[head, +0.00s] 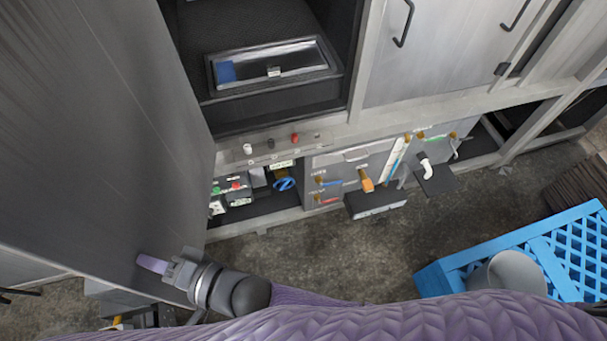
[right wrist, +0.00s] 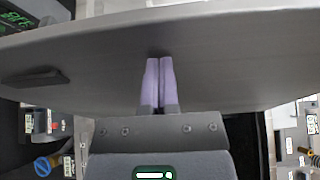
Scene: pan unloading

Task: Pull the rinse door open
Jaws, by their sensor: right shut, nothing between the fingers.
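The rinse door (head: 110,120) is a large grey metal panel at the left of the head view. It stands swung open, away from the cabinet opening. My right gripper (head: 150,263) reaches across to the lower part of the door, with its purple fingers at the panel's face. In the right wrist view the fingers (right wrist: 159,70) are closed together with nothing between them. Their tips lie against or very near the door panel (right wrist: 220,60); I cannot tell if they touch. A dark handle (right wrist: 35,77) shows on that panel. My left gripper is out of view.
The open compartment holds a shallow metal pan (head: 270,98) with a blue patch. Below is a row of valves and knobs, including an orange-handled one (head: 367,181). A blue crate (head: 435,282) with a grey round container (head: 508,272) stands at right. Bare floor (head: 330,255) lies between.

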